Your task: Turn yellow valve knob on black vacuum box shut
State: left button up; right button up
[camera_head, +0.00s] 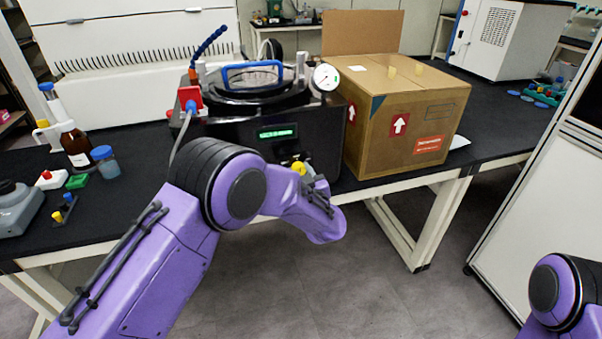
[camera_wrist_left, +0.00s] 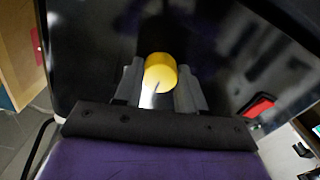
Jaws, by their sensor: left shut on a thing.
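The black vacuum box (camera_head: 322,134) stands near the front edge of the black bench, with a lit green display, a round lid with a blue handle and a pressure gauge on top. The yellow valve knob (camera_head: 299,168) sits low on its front face. My left gripper (camera_head: 297,163) is at the knob, its end partly hidden by my arm in the head view. In the left wrist view the gripper (camera_wrist_left: 158,88) has one finger on each side of the yellow knob (camera_wrist_left: 160,70) and is shut on it. My right arm shows at the lower right; its gripper is out of view.
A large cardboard box (camera_head: 408,115) stands close to the right of the vacuum box. A brown bottle (camera_head: 76,146), a small blue-capped jar (camera_head: 105,162) and other small items stand on the bench (camera_head: 130,200) at left. The floor in front is clear.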

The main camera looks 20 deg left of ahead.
pick_arm(q)
jog(key=shift+f, duration=0.1)
jog(key=o, duration=1.1)
jog(key=shift+c, duration=0.2)
jog(key=b+v, duration=0.1)
jog(key=v, duration=0.9)
jog(key=shift+s+d, duration=0.2)
jog(key=shift+d, duration=0.05)
